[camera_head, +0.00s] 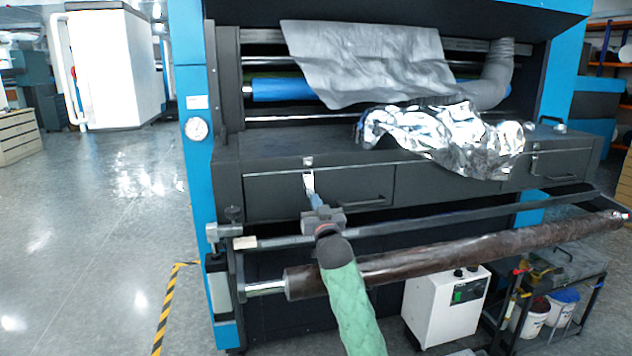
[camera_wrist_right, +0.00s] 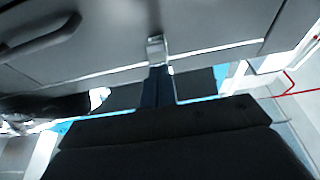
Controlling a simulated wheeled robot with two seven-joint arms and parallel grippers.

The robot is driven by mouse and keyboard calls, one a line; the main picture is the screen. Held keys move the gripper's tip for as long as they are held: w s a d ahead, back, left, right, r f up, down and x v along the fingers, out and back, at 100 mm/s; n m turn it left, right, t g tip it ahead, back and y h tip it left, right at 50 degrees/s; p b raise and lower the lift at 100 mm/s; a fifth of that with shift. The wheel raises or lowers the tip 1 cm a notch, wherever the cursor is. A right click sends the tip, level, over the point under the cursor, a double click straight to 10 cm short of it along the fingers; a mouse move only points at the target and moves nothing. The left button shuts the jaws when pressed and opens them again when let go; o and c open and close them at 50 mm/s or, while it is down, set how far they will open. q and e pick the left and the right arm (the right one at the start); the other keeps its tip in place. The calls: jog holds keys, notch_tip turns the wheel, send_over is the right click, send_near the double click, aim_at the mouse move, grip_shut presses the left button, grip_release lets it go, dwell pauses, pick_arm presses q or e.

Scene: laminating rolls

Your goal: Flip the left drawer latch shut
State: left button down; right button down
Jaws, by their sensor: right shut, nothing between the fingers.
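The left drawer (camera_head: 270,190) is a dark front panel on the blue and black machine, and it looks closed. Its silver latch (camera_head: 308,181) hangs at the drawer's upper edge, below a small catch plate (camera_head: 308,161). My right gripper (camera_head: 313,198) is shut and empty, with its fingertips at the latch's lower end. In the right wrist view the latch (camera_wrist_right: 157,48) shows just beyond the fingertips (camera_wrist_right: 157,72); I cannot tell whether they touch. My left gripper is not in view.
A drawer handle (camera_head: 362,202) lies right of the latch. A dark roll (camera_head: 440,262) and a rail (camera_head: 420,223) cross in front, below the drawer. Crumpled silver film (camera_head: 450,135) drapes over the top at the right. The floor at the left is open.

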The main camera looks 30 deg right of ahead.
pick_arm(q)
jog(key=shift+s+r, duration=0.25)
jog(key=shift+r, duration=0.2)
pick_arm(e)
jog(key=shift+w+f, duration=0.25)
jog(key=shift+f, duration=0.35)
jog(key=shift+d, duration=0.1)
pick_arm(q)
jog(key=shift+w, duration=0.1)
pick_arm(e)
jog(key=shift+w+f, duration=0.1)
